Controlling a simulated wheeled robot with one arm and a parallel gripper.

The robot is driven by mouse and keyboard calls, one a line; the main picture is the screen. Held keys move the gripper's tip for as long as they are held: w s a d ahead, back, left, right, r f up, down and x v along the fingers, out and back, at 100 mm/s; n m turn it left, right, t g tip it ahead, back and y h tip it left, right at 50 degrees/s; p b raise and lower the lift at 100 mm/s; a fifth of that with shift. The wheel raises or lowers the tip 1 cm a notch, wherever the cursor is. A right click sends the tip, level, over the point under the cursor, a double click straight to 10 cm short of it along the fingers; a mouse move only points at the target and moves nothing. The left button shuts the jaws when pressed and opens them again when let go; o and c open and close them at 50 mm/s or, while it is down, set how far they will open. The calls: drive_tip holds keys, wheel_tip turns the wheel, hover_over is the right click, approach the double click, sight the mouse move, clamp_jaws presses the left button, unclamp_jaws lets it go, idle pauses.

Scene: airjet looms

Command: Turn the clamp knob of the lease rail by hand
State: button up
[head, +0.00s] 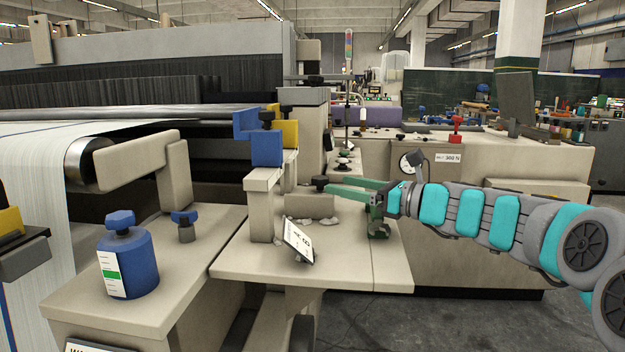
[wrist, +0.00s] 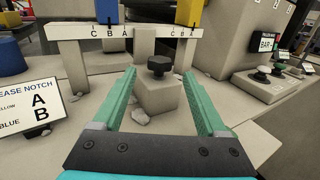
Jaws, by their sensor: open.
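A dark lobed knob (wrist: 160,66) sits on top of a beige block (wrist: 159,96), in front of the lease rail (wrist: 150,32) with its C B A marks. In the wrist view my gripper (wrist: 159,76) is open, with one green finger on each side of the knob and block. I see gaps on both sides, and nothing is held. In the head view the knob (head: 320,183) shows at the fingertips of my gripper (head: 333,187), which reaches in from the right. Whether the fingers are level with the knob is hard to tell.
A lease notch sign (head: 298,240) stands in front of the rail. Blue (head: 266,148) and yellow (head: 285,131) blocks sit on the rail. A blue canister (head: 128,262) stands at left. Other dark knobs (wrist: 277,68) sit to the right. Pale lumps lie around the block.

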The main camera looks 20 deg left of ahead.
sight(320, 178)
drive_tip(key=x, duration=0.6)
drive_tip(key=shift+a, duration=0.4)
drive_tip(key=shift+c, duration=0.2)
clamp_jaws()
